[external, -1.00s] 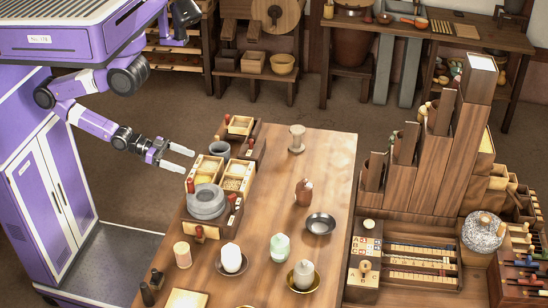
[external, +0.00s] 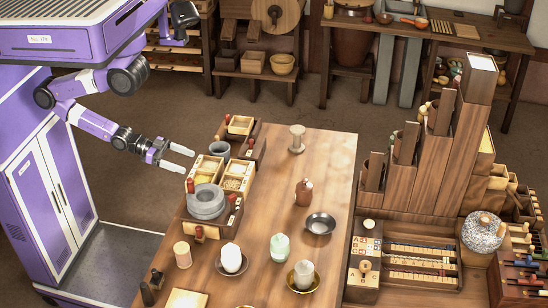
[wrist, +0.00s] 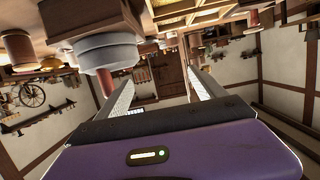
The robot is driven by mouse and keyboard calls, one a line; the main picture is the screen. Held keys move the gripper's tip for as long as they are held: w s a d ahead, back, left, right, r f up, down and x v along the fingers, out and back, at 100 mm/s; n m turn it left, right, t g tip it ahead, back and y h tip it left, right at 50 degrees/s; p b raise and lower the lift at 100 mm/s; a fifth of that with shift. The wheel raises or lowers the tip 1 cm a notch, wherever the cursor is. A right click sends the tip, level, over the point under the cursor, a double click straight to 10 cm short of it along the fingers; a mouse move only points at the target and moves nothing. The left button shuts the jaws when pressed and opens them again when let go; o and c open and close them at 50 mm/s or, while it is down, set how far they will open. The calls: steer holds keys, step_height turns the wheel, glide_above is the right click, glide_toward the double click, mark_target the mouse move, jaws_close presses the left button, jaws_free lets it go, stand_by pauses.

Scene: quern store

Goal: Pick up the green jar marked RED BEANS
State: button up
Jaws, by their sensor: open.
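A pale green jar (external: 280,246) stands upright on the wooden table (external: 330,180), toward the near side in the external view. Its marking is too small to read. My gripper (external: 188,160) is open and empty at the table's left edge, apart from the jar, near the grey pot and the grain boxes. In the wrist view its two fingers (wrist: 160,75) are spread with nothing between them. I cannot pick out the green jar in the wrist view.
Between gripper and jar stand a grey stone quern (external: 207,205), grain boxes (external: 236,178) and a grey pot (external: 219,149). Around the jar are a white jar on a dish (external: 231,258), a pale jar on a brass dish (external: 303,274), a dark bowl (external: 320,223) and a brown bottle (external: 304,192).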

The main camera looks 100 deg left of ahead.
steer(key=w+a+m+h+p, duration=0.25)
steer(key=w+p, duration=0.35)
steer(key=w, duration=3.1)
steer(key=m+g+h+b, duration=0.3)
steer(key=m+g+h, duration=0.8)
steer(key=m, duration=0.1)
glide_toward(281, 241)
steer(key=d+f, duration=0.1)
steer(key=d, duration=0.4)
steer(key=shift+y, duration=0.35)
steer(key=shift+w+a+f+p+x, duration=0.1)
steer(key=shift+w+p+x, duration=0.05)
steer(key=shift+x, duration=1.1)
steer(key=shift+w+a+f+p+x, duration=0.1)
steer(key=shift+w+p+x, duration=0.1)
steer(key=shift+x, duration=1.05)
steer(key=shift+w+a+p+x, duration=0.1)
steer(key=shift+w+x, duration=0.05)
steer(key=shift+x, duration=1.1)
steer(key=shift+r, duration=0.1)
jaws_close()
